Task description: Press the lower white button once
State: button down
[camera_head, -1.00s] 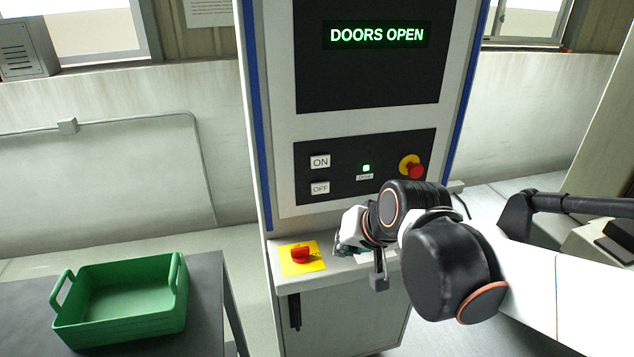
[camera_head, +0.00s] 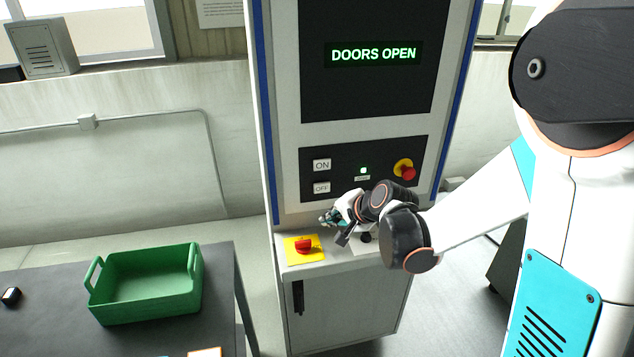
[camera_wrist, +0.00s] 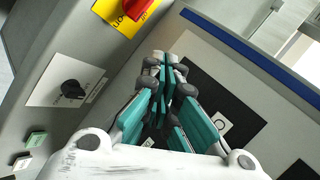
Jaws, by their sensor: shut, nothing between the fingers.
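The lower white button, marked OFF (camera_head: 321,188), sits below the white ON button (camera_head: 321,165) on the left of the black control panel (camera_head: 385,160). My gripper (camera_head: 328,219) is shut and empty. In the head view it appears just below the OFF button, above the machine's ledge; a gap shows between them in the picture, but depth is hard to judge. In the wrist view my gripper (camera_wrist: 164,66) points past the panel's edge. One white square button (camera_wrist: 222,124) shows there right of the fingers; I cannot tell which one it is.
A red emergency stop (camera_head: 405,170) is at the panel's right. A red rotary switch (camera_head: 304,244) on a yellow plate and a black knob (camera_wrist: 70,90) are on the ledge. A green crate (camera_head: 150,304) stands on the table at left. The display (camera_head: 373,54) reads DOORS OPEN.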

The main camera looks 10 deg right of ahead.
aim_at(322, 187)
jog(key=shift+w+f, duration=0.1)
jog(key=shift+f, duration=0.05)
dwell(0.3)
jog(key=w, duration=0.8)
jog(key=shift+w, duration=0.4)
dwell(1.2)
jog(key=shift+w, duration=0.4)
jog(key=shift+w, duration=0.4)
dwell(0.6)
jog(key=shift+s, duration=0.1)
jog(key=shift+s+b, duration=0.3)
jog(key=shift+s, duration=0.45)
